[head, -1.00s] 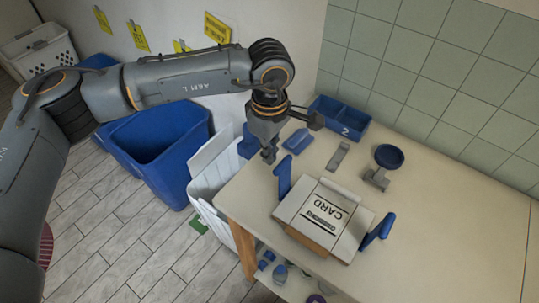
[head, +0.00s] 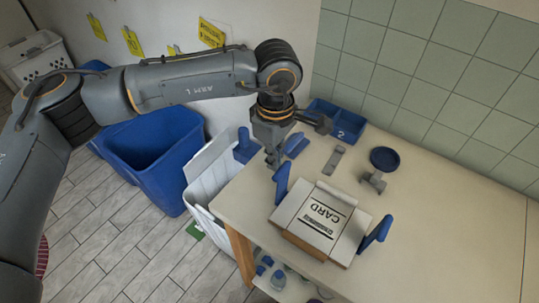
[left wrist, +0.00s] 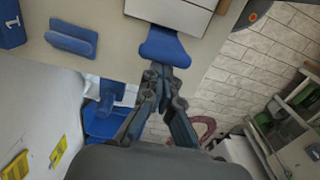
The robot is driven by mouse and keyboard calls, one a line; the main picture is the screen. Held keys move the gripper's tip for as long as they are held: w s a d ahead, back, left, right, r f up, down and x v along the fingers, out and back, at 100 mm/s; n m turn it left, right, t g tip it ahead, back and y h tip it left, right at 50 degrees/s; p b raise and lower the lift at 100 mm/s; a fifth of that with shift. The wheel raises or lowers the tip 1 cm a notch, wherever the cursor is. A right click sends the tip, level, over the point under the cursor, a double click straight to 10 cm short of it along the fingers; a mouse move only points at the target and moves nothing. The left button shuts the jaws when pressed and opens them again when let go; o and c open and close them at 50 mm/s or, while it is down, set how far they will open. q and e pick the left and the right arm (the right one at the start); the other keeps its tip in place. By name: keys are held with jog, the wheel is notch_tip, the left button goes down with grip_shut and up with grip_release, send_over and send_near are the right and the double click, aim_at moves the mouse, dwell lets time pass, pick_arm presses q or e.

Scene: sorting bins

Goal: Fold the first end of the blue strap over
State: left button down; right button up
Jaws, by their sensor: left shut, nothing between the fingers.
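A carton marked CARD (head: 320,215) stands on the table. The blue strap's two ends stick up beside it: one at the left side (head: 282,182), one at the right side (head: 374,234). The strap between them is hidden. My left gripper (head: 272,163) is shut and empty, just behind the left strap end. In the left wrist view the shut fingertips (left wrist: 157,72) lie close to the flared blue strap end (left wrist: 166,48), with the carton (left wrist: 172,13) beyond it. I cannot tell whether they touch. My right gripper is not in view.
A blue divided tray (head: 335,124) stands against the tiled wall. A blue block (head: 296,145), a grey bar (head: 335,159) and a round blue-topped stand (head: 384,160) lie behind the carton. Bins (head: 150,150) stand left of the table. The table's right part is clear.

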pick_arm(q)
jog(key=shift+s+d+f+b, duration=0.15)
jog(key=shift+s+d+b, duration=0.35)
jog(key=shift+d, duration=0.1)
jog(key=shift+s+d, duration=0.3)
jog(key=shift+d, duration=0.15)
jog(key=shift+s+d+f+b, duration=0.3)
jog(key=shift+s+d+b, duration=0.05)
jog(key=shift+d+b, duration=0.15)
jog(key=shift+s+d+f+b, duration=0.3)
jog(key=shift+s+d+b, duration=0.05)
jog(key=shift+d+b, duration=0.1)
jog(key=shift+f, duration=0.1)
